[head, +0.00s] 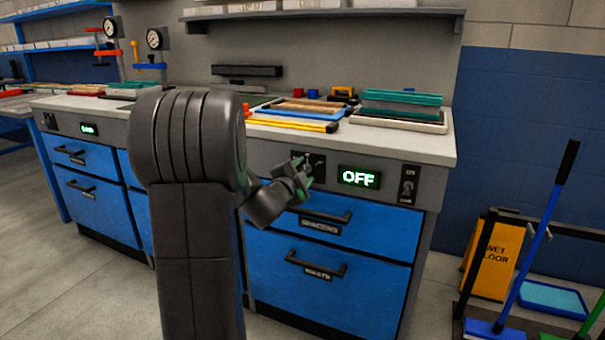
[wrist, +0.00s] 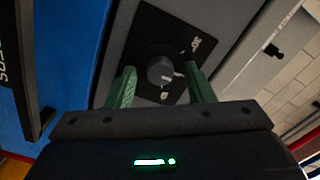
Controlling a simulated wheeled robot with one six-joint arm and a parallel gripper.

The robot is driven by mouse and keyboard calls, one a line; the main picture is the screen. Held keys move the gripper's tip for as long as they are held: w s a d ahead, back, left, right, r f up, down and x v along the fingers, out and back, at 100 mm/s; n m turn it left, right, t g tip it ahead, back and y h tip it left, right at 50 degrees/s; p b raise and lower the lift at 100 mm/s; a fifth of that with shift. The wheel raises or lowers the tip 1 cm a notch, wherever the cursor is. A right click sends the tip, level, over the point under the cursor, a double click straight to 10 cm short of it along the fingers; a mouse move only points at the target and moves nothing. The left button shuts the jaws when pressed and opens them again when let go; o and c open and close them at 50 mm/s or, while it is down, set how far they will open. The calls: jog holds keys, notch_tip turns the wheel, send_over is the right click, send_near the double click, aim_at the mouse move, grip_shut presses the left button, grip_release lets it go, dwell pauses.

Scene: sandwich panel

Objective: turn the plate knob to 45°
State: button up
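The plate knob (wrist: 160,70) is a dark round knob with a pale mark, on a black square plate (wrist: 150,32) in the wrist view. My gripper (wrist: 160,84) is open, with one green finger on each side of the knob; I cannot tell whether either finger touches it. In the head view my gripper (head: 300,172) is at the bench's front panel and hides most of the knob. The black plate shows there too (head: 318,160). A display (head: 358,177) to its right reads OFF in green.
A switch (head: 408,184) sits right of the display. Blue drawers with black handles (head: 320,222) lie below the panel. Trays and boards (head: 400,108) lie on the worktop (head: 375,138). A yellow wet-floor sign (head: 490,258) and a blue broom (head: 540,240) stand at the right.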

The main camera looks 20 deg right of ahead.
jog(key=p+v, duration=0.2)
jog(key=v, duration=1.2)
jog(key=shift+p, duration=0.35)
jog(key=shift+w+d, duration=0.1)
jog(key=shift+d, duration=0.1)
jog(key=b+x, duration=0.2)
jog(key=x, duration=1.1)
jog(key=shift+w+d+b, duration=0.2)
jog(key=shift+b, duration=0.15)
